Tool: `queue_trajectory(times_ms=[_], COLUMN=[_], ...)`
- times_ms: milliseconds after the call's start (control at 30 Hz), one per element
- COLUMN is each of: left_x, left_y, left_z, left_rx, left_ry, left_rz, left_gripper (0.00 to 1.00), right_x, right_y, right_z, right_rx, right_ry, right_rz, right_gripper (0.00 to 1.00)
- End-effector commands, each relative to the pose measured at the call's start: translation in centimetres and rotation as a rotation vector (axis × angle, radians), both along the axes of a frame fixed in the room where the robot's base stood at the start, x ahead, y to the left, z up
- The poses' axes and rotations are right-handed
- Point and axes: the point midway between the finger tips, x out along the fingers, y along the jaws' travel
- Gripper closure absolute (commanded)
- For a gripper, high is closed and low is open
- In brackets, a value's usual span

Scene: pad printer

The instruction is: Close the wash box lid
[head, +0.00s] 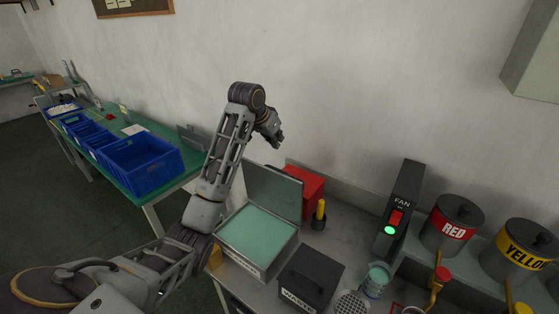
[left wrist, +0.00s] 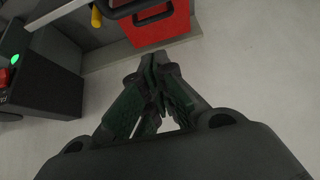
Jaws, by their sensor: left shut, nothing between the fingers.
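The wash box (head: 285,262) looks to be the open grey box on the bench, with pale green contents; the label on its front is too small to read. Its lid (head: 272,187) stands raised at the back edge, tilted up. My left gripper (head: 279,139) is shut and empty, up in the air above and behind the raised lid, near the wall, apart from it. In the left wrist view the shut fingers (left wrist: 154,62) point toward a red box (left wrist: 160,22); I cannot make out the lid there. My right gripper is not in view.
A dark box (head: 311,270) with a white label stands right of the open box. The red box (head: 306,185) and a yellow-handled tool (head: 320,211) are behind. The fan switch (head: 399,209) and red ink pot (head: 452,224) stand farther right. Blue crates (head: 142,166) are left.

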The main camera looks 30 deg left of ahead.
Motion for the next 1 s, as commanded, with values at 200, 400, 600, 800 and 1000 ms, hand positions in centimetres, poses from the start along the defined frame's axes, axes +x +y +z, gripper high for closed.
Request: queue_trajectory(times_ms=[200,400,600,800,1000], left_x=[0.1,0.8,2.1,3.5,4.7], left_y=[0.0,-0.2,-0.3,-0.6,-0.7], left_z=[-0.2,-1.1,-3.0,-5.1,-6.8], left_rx=[0.000,-0.001,-0.002,-0.002,-0.001], left_ry=[0.000,0.001,0.001,0.001,0.000], left_rz=[0.000,-0.001,0.001,0.000,0.001], left_gripper=[1.00,1.00,1.00,1.00,1.00], right_x=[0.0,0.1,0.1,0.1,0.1], right_y=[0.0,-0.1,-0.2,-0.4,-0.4], right_z=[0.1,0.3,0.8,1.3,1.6], right_rx=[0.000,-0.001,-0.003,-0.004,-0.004], right_ry=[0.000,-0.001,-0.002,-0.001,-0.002], right_rz=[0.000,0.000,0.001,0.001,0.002], right_gripper=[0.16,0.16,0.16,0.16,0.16])
